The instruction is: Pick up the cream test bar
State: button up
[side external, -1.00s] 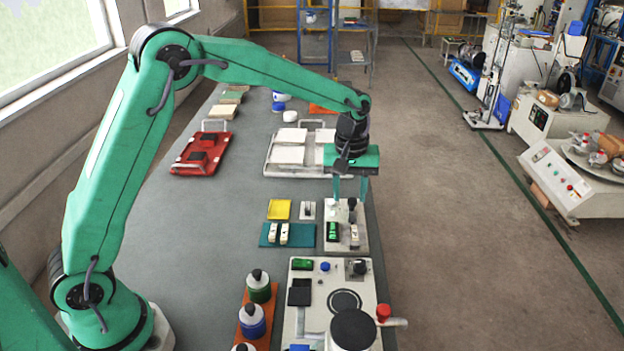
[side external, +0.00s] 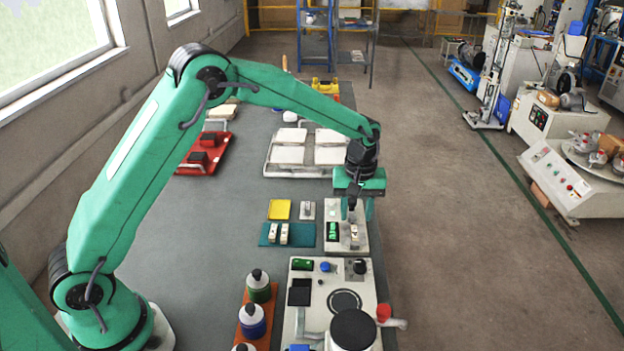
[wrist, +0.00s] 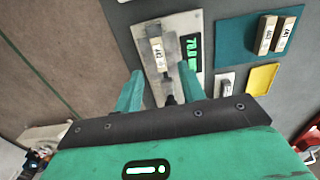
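A cream test bar with dark marks (wrist: 157,56) lies on a pale plate (wrist: 188,22) beside a lit green display (wrist: 190,52); in the side view the bar (side external: 354,234) sits right of the display (side external: 333,231). Two similar cream bars lie on a teal mat (wrist: 232,42): one left (wrist: 265,36), one right (wrist: 285,35). They also show in the side view (side external: 272,233) (side external: 284,233). My gripper (wrist: 160,74) is open and empty, pointing down over the plate. The plate's bar appears between the finger lines, apart from both. The exact height gap is unclear.
A yellow block (side external: 279,209) and a small grey piece (side external: 307,210) sit behind the mat. A machine with a round dial (side external: 345,301) stands in front of the plate, with bottles (side external: 258,286) left of it. A white tray (side external: 268,160) lies behind. The bench's right edge is close.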

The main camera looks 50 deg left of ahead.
aim_at(355, 232)
jog(key=shift+f, duration=0.1)
jog(key=shift+d+f, duration=0.1)
jog(key=shift+f, duration=2.45)
grip_shut()
